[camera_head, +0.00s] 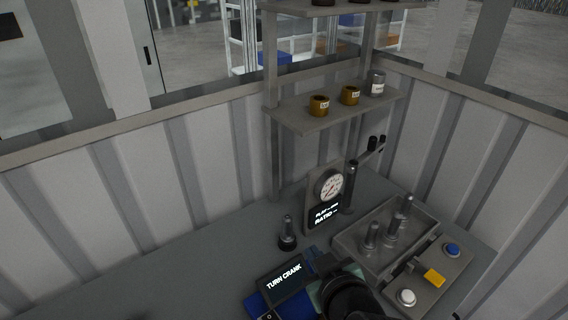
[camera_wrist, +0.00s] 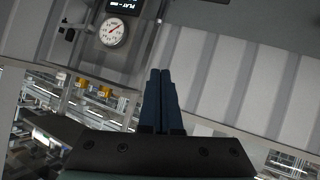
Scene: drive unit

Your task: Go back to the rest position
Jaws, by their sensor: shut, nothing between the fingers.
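My gripper (camera_wrist: 160,75) is in the wrist view, its two dark fingers pressed together with nothing between them. The fingertips are in free air, apart from any object. In the wrist view the picture is turned over, with a gauge (camera_wrist: 113,33) to the left of the fingers and a ribbed wall behind them. In the head view, dark rounded parts at the bottom, which look like part of my arm, cover some of the bench and the blue unit (camera_head: 256,305). The unit's screen (camera_head: 284,283) reads "TURN CRANK".
The gauge stand (camera_head: 328,187) rises at the bench's back. A grey tray (camera_head: 345,243) holds several metal pins. A button panel (camera_head: 437,262) lies right of my arm. A small dark post (camera_head: 287,240) stands left. A shelf (camera_head: 300,124) holds small containers. The bench's left is clear.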

